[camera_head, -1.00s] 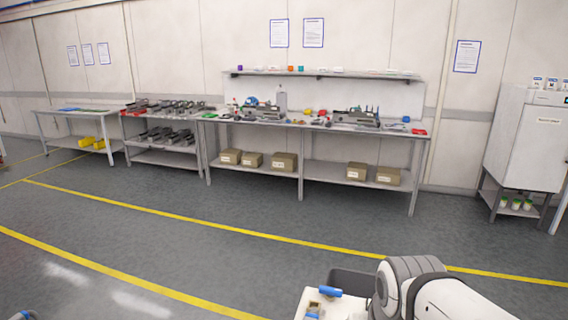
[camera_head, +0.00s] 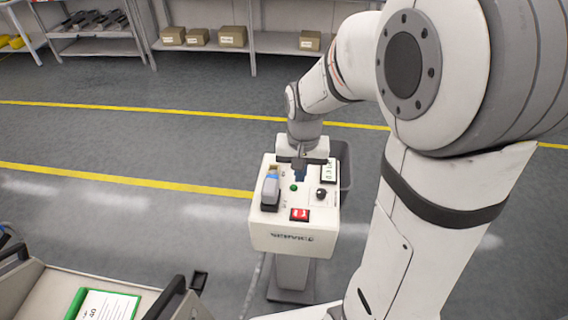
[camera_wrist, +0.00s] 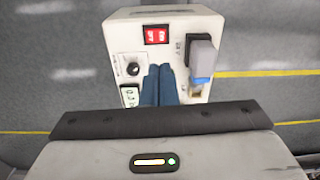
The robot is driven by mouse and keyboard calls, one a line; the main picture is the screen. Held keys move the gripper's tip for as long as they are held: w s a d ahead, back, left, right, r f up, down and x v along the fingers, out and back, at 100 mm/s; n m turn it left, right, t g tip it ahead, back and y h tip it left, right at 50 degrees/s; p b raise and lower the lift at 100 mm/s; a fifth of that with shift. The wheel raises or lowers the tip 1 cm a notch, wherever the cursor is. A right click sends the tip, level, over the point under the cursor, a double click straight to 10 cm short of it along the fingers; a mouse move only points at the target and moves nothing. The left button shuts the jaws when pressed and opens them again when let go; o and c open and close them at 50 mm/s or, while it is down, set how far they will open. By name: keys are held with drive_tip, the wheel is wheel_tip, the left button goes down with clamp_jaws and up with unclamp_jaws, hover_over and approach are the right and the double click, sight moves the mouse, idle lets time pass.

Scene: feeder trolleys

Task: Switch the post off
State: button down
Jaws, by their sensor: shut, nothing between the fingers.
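The post is a white box (camera_head: 294,237) on a grey pedestal, its sloped panel facing up. On the panel are a red switch (camera_head: 300,214), a green round light (camera_head: 293,187), a black knob (camera_head: 321,193), a small display (camera_head: 329,172) and a grey-and-blue plug-like piece (camera_head: 270,190). The red switch also shows in the wrist view (camera_wrist: 157,35), with white marks I cannot read. My gripper (camera_wrist: 159,72) has its blue fingers together and empty, over the panel between the knob and the grey piece. The fingers hide the green light in the wrist view.
A dark bin (camera_head: 345,165) stands behind the post. A cart (camera_head: 50,293) with a green-edged sheet (camera_head: 104,304) is at the lower left. Shelves with cardboard boxes (camera_head: 232,36) stand at the back. Floor to the left of the post is clear.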

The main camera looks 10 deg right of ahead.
sight(295, 213)
drive_tip(key=shift+w+a+f+m, duration=0.1)
drive_tip(key=shift+w+f+m, duration=0.05)
drive_tip(key=shift+w+f, duration=0.45)
drive_tip(key=shift+w+a+f+m, duration=0.15)
drive_tip(key=shift+w+f, duration=0.25)
drive_tip(key=shift+f, duration=0.3)
wheel_tip(295, 213, down, 14)
drive_tip(key=shift+r+p, duration=0.1)
drive_tip(key=shift+p, duration=0.5)
drive_tip(key=shift+f, duration=0.2)
drive_tip(key=shift+f+b, duration=0.2)
drive_tip(key=shift+b, duration=0.2)
drive_tip(key=shift+r, duration=0.15)
drive_tip(key=shift+s+d, duration=0.1)
drive_tip(key=shift+d, duration=0.05)
